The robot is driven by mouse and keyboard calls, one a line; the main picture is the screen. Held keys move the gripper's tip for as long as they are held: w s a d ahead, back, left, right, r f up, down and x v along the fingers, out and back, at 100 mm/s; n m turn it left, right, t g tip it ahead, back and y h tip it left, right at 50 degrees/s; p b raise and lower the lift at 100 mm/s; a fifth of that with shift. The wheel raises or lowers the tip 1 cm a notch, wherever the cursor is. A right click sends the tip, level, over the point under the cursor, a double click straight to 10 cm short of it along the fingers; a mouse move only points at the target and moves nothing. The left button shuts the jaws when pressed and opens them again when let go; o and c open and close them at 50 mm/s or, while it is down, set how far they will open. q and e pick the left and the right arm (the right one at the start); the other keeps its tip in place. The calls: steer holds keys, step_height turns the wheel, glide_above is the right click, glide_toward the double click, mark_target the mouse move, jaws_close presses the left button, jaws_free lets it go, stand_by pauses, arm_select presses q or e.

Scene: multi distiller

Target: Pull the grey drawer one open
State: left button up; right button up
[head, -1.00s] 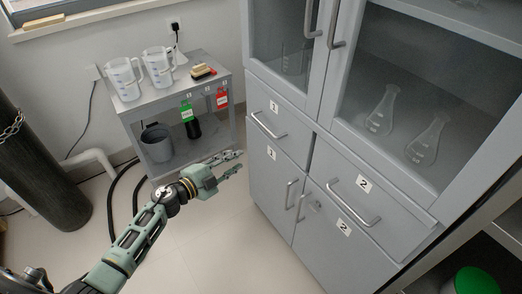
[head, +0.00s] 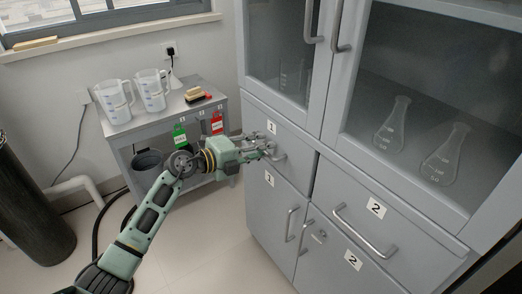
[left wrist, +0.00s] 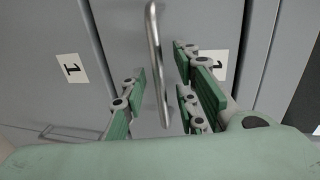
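The grey drawer one (head: 294,144), labelled 1, is in the upper left of the lower cabinet, and it looks closed. Its metal handle (head: 280,157) is partly hidden by my left gripper (head: 268,149). In the left wrist view the handle (left wrist: 157,80) runs lengthwise between the spread green fingers of the left gripper (left wrist: 162,72). The gripper is open, with gaps showing between the fingers and the bar. My right gripper is not in view.
A door labelled 1 (head: 268,205) is below the drawer. A drawer labelled 2 (head: 350,205) is to its right. Glass-fronted cupboards with flasks (head: 392,125) are above. A grey cart (head: 150,125) with jugs stands behind the arm. The floor in front is clear.

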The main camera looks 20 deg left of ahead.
arm_select(q)
steer(key=shift+w+d+f, duration=0.1)
steer(key=shift+w+d, duration=0.05)
steer(key=shift+w, duration=0.05)
steer(key=shift+c, duration=0.3)
jaws_close()
